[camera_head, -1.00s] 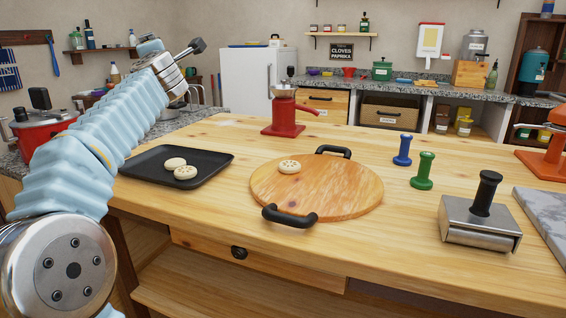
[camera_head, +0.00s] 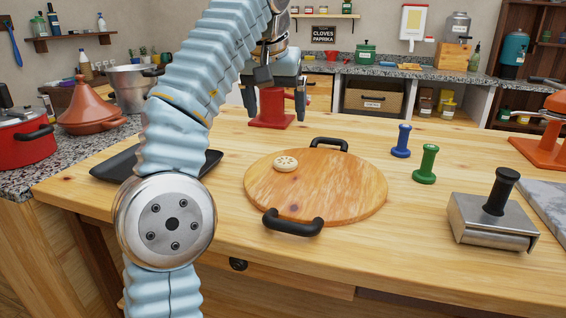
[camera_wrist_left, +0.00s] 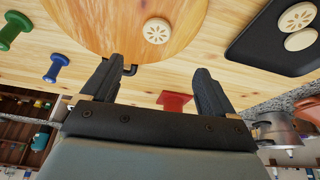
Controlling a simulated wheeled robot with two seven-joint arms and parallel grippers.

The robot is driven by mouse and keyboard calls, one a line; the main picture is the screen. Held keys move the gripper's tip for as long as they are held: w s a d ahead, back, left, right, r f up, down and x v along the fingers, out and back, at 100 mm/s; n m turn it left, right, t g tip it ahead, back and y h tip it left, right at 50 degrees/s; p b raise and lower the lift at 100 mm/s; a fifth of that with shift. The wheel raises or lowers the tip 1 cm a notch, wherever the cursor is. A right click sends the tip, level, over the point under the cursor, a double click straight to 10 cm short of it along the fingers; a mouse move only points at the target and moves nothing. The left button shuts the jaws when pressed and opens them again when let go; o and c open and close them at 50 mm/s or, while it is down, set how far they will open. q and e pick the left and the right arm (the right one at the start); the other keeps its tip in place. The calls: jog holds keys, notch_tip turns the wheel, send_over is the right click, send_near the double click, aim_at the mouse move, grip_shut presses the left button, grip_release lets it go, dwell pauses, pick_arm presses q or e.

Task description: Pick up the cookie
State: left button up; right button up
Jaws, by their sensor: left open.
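A round pale cookie (camera_head: 286,164) with a cut-out pattern lies on the round wooden board (camera_head: 345,190), toward its back left. It also shows in the left wrist view (camera_wrist_left: 157,31), beyond my fingertips and apart from them. My left gripper (camera_head: 275,106) is open and empty, pointing down above the table behind the board, in front of the red grinder (camera_head: 270,122). My right gripper is out of view.
The board has two black handles (camera_head: 293,224). Blue (camera_head: 401,141) and green (camera_head: 425,164) stampers stand right of it. A metal press (camera_head: 492,222) stands further right. A red pot (camera_head: 22,145) and a tagine (camera_head: 90,110) are at the left.

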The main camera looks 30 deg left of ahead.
pick_arm(q)
send_near(285, 162)
jog(key=shift+w+a+f, duration=0.3)
jog(key=shift+f, duration=0.3)
jog(key=shift+w+a+f, duration=0.3)
jog(key=shift+f, duration=0.3)
jog(key=shift+d+x, duration=0.2)
jog(key=shift+x, duration=1.15)
jog(key=shift+d+x, duration=0.25)
jog(key=shift+x, duration=1.1)
jog(key=c, duration=1.1)
